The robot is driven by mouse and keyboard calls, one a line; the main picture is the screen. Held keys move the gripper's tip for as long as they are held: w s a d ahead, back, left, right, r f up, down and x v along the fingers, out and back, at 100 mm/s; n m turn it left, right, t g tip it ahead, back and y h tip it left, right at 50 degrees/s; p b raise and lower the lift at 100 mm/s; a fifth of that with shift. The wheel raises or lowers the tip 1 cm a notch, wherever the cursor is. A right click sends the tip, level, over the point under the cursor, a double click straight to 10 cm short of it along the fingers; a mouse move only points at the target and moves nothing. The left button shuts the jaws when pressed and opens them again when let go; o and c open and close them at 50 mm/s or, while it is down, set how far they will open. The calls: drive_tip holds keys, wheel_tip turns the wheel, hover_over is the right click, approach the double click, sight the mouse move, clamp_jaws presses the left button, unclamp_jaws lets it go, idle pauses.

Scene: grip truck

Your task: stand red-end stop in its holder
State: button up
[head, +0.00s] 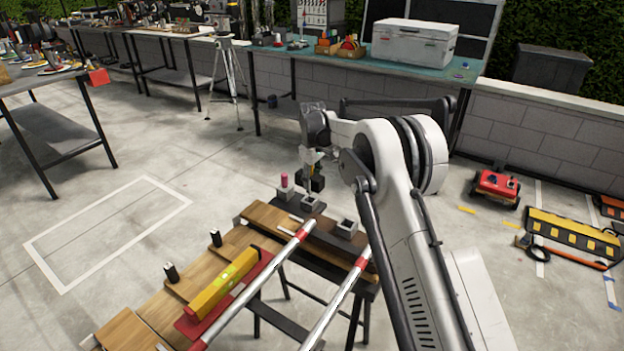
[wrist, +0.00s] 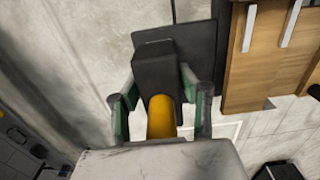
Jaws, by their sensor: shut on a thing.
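My gripper (head: 308,176) is above the far end of the wooden bench. In the wrist view, its green-padded fingers (wrist: 158,112) are shut around a yellow round piece (wrist: 162,118) joined to, or in front of, a black block (wrist: 155,66). No red end shows on it there. In the head view a dark block (head: 317,183) hangs by my gripper above a grey square holder (head: 310,204), apparently apart from it. A red-pink cylinder (head: 284,180) stands in a grey holder (head: 284,194) just left. Another grey holder (head: 346,229) looks empty.
Two silver bars with red bands (head: 300,233) cross the bench. Short black cylinders (head: 215,237) stand along the left. Wooden boards (wrist: 265,60) show at the right in the wrist view.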

drive_tip(key=shift+f+b, duration=1.1)
drive_tip(key=shift+f, duration=1.6)
drive_tip(key=o, duration=1.1)
drive_tip(key=shift+c, duration=0.2)
drive_tip(key=shift+r, duration=0.1)
wheel_tip(320, 180, up, 12)
drive_tip(key=shift+f, duration=0.1)
